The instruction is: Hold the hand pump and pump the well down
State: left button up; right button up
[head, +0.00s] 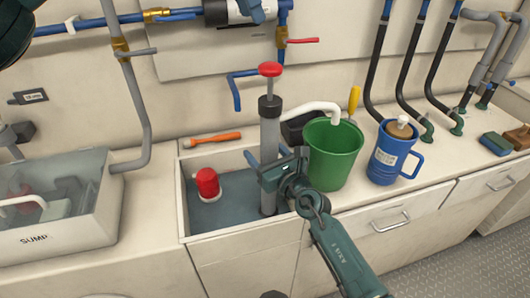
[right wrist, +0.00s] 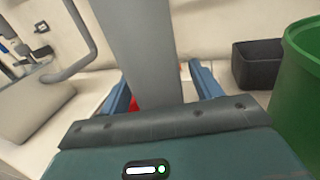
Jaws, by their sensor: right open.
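The hand pump (head: 269,132) is a grey upright cylinder with a dark collar and a red knob handle (head: 271,69) on top. It stands in the well (head: 184,205), a recessed box holding grey-blue water and a red float (head: 207,184). A white spout (head: 318,107) curves from the pump to the green bucket (head: 335,153). My right gripper (head: 268,172) is open around the barrel; in the right wrist view its blue fingers (right wrist: 160,88) lie either side of the grey barrel (right wrist: 143,50). My left gripper (head: 14,32) shows only as a dark part in the top-left corner; its fingers are hidden.
A blue jug (head: 393,150) stands right of the bucket. A dark box (head: 294,131) sits behind the bucket; an orange-handled tool (head: 212,139) lies behind the well. A clear bin marked SUMP (head: 90,215) is at left. Pipes and hoses line the wall.

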grip_shut()
dwell(0.6)
